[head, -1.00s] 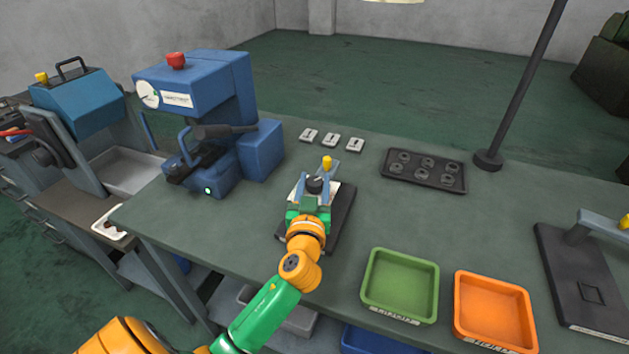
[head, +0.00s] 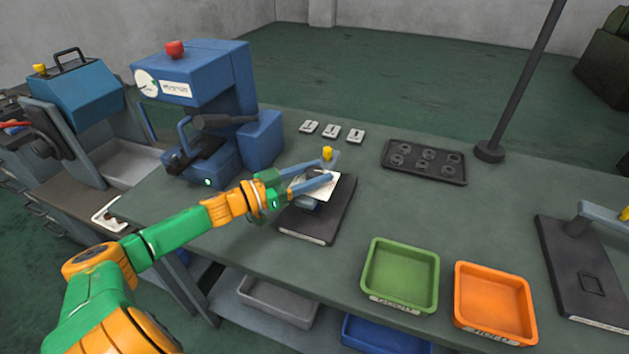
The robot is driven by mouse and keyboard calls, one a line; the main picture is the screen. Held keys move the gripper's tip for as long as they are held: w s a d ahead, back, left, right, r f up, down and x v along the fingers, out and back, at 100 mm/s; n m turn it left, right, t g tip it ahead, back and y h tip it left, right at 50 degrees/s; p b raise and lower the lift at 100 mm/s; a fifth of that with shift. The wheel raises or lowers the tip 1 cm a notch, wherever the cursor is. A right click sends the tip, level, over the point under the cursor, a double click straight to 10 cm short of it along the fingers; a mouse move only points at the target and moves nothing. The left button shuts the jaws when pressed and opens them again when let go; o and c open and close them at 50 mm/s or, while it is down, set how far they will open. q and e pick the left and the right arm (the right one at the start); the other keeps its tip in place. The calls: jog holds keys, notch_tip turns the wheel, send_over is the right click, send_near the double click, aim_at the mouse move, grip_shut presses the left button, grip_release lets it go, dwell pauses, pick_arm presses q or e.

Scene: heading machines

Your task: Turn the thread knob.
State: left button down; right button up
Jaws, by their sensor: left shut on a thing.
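The thread knob looks like the small dark round piece (head: 313,173) on a fixture with a black base plate (head: 333,210), on the bench in mid-picture. A pale dial or card (head: 323,190) sits around it. A yellow-topped post (head: 327,153) stands just behind. My left gripper (head: 314,178) reaches in from the left, nearly level. Its two blue-grey fingers are shut on the dark knob, one on the far side and one on the near side. The fingers hide part of the knob. My right gripper is out of view.
A blue machine with a red button (head: 175,49) stands close behind my left arm. A black tray (head: 424,162) of rings, a lamp pole (head: 489,151), green (head: 437,275) and orange (head: 533,310) bins, and another black fixture (head: 570,265) lie right. Three small plates (head: 332,131) lie behind.

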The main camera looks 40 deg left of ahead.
pick_arm(q)
jog(key=shift+f+m+g+h+b, duration=0.3)
jog(key=shift+f+m+h+b, duration=0.15)
jog(key=shift+h+b, duration=0.2)
jog(key=shift+r+m+g+h, duration=0.25)
jog(key=shift+g+h, duration=0.05)
jog(key=shift+h, duration=0.05)
jog(key=shift+r, duration=0.15)
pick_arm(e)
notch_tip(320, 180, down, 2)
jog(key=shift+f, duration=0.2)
pick_arm(q)
jog(key=shift+d, duration=0.1)
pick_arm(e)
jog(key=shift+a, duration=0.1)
pick_arm(q)
jog(key=shift+c, duration=1.7)
grip_release()
jog(key=p+v, duration=0.1)
jog(key=v, duration=0.4)
jog(key=shift+s+a, duration=0.2)
jog(key=shift+a, duration=0.05)
jog(key=shift+p+v, duration=0.55)
jog(key=shift+v, duration=0.2)
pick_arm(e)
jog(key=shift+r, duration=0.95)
